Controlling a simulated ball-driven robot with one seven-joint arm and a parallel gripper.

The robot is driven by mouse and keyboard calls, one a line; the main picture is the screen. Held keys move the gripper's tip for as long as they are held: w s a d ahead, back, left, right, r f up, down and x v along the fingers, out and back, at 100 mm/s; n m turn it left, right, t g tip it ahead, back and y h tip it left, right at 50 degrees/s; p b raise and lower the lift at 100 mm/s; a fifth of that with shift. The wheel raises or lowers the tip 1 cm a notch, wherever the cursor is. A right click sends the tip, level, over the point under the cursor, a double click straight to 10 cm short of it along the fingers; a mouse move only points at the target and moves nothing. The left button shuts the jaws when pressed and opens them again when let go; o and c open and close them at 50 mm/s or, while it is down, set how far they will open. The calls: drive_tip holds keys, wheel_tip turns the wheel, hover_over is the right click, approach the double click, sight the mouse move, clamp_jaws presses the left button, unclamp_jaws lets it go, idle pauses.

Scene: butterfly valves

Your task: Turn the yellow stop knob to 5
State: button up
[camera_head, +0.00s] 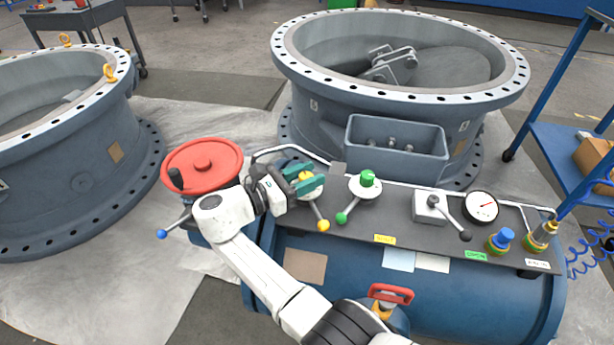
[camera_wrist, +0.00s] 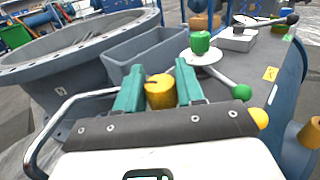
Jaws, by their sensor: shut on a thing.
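The yellow stop knob (camera_wrist: 160,92) sits between the two green fingers of my gripper (camera_wrist: 159,88) in the wrist view, with a finger on each side. In the head view my gripper (camera_head: 303,180) is at the left part of the panel, and only a bit of the yellow knob (camera_head: 305,175) shows beside the fingers. A lever with a yellow ball end (camera_head: 323,225) reaches down from under the gripper; its ball also shows in the wrist view (camera_wrist: 260,118). My gripper is shut on the knob. The scale marks around the knob cannot be read.
A green knob (camera_head: 367,178) with a green-balled lever stands to the right on the panel (camera_head: 400,215). A red handwheel (camera_head: 203,166) is left of my gripper. A metal rail (camera_wrist: 52,120), a gauge (camera_head: 481,207) and a grey box (camera_head: 396,145) are near.

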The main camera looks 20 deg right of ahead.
drive_tip(key=o, duration=1)
drive_tip(key=shift+c, duration=0.2)
drive_tip(key=a, duration=0.3)
drive_tip(key=s+a, duration=0.1)
drive_tip(key=a, duration=0.6)
drive_tip(key=shift+s+a, duration=0.15)
drive_tip(key=shift+s, duration=0.15)
drive_tip(key=shift+a, duration=0.15)
